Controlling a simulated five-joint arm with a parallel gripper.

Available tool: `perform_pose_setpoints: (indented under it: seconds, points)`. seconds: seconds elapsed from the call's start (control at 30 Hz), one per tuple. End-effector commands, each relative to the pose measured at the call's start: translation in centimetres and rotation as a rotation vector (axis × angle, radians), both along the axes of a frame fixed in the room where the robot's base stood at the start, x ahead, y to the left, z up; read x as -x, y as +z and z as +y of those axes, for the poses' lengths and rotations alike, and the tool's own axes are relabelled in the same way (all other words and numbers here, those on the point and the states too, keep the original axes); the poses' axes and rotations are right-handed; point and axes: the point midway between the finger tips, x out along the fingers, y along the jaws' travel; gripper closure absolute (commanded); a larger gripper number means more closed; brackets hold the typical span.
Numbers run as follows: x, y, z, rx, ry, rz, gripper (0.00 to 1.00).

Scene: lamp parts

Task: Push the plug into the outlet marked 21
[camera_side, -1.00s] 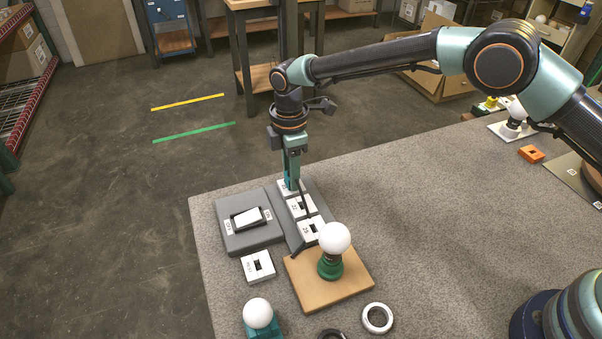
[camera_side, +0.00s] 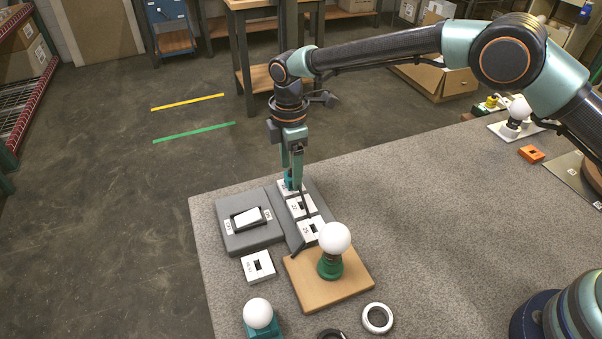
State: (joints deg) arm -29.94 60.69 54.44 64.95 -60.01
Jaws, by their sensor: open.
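The teal plug (camera_side: 289,183) stands at the farthest white outlet of the grey outlet strip (camera_side: 316,192). How deep it sits is hard to tell, and that outlet's label is mostly hidden. My gripper (camera_side: 292,170) is open just above and around the plug, pointing down. A middle outlet (camera_side: 296,210) and a near outlet (camera_side: 307,238) are empty, with labels too small to read surely. A dark cable runs along the strip toward the wooden board (camera_side: 335,291), which bears a white bulb (camera_side: 334,238) in a green socket (camera_side: 329,267).
A white plate (camera_side: 258,266), another bulb (camera_side: 258,313) and a white ring (camera_side: 377,318) lie nearer.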

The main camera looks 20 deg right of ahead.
Motion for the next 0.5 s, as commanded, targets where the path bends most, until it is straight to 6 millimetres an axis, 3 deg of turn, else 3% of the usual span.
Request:
perform_pose_setpoints:
  seconds: [0.3,0.5]
  points:
    - [-0.1,6.6,0.0,-0.002,0.0,-0.004,0.26]
    - [-0.1,9.4,0.0,-0.001,-0.001,-0.002,0.26]
